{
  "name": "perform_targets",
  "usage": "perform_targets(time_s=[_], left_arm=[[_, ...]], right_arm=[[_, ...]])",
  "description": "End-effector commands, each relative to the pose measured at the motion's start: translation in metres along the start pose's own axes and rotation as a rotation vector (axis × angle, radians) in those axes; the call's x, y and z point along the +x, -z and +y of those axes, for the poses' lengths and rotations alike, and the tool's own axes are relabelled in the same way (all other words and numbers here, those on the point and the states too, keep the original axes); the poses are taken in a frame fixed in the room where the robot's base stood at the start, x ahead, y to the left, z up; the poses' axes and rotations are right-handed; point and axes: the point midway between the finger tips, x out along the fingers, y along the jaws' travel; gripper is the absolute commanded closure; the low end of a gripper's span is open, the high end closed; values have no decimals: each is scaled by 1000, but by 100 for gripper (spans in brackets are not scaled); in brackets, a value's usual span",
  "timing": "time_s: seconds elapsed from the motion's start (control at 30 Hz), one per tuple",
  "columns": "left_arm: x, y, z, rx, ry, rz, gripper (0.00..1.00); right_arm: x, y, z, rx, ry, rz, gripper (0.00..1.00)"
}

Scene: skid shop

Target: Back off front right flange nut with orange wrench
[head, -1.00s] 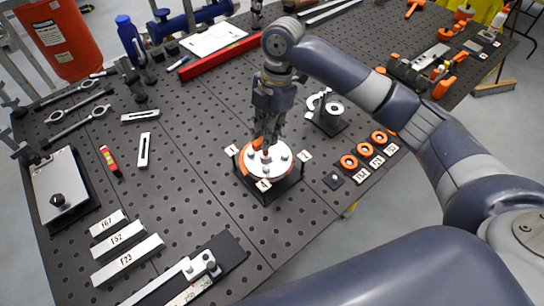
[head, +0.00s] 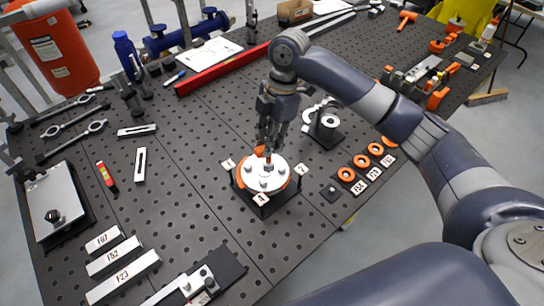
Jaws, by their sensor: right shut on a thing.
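The round pale flange (head: 264,176) sits on a dark square fixture near the table's middle, with orange around its rim. Several nuts or studs stand on its top face; the front right nut cannot be singled out surely at this size. My right gripper (head: 268,146) points down over the back of the flange. It is shut on the orange wrench (head: 260,151), of which only a small orange part shows beside the fingertips. The gripper hides the rest of the wrench and part of the flange's back. Whether the wrench touches a nut cannot be told. My left gripper is not in view.
Small numbered tags (head: 228,163) stand around the fixture. Orange rings (head: 361,161) lie to its right, and a dark stand (head: 324,130) is behind right. Labelled bars (head: 122,278) lie front left. A red beam (head: 222,69) lies behind. The board left of the flange is mostly clear.

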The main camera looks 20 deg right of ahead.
Motion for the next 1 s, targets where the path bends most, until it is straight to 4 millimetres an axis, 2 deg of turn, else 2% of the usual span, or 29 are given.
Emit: perform_targets(time_s=[0.1, 0.3, 0.47, 0.7, 0.77, 0.87, 1.0], left_arm=[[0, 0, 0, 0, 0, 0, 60], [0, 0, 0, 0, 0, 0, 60], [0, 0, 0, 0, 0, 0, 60], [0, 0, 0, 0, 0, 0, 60], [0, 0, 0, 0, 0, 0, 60], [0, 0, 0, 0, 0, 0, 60], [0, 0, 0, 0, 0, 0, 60]], right_arm=[[-11, -24, 2, 171, -36, 0, 100], [-20, -43, 4, 330, -69, 5, 100], [-11, -46, 3, 340, -69, 5, 100], [12, -50, 3, 340, -69, 5, 100], [9, -50, 4, 342, -72, 5, 100], [10, -50, 3, 392, -82, 5, 100], [10, -49, 3, 548, -114, 5, 100]])
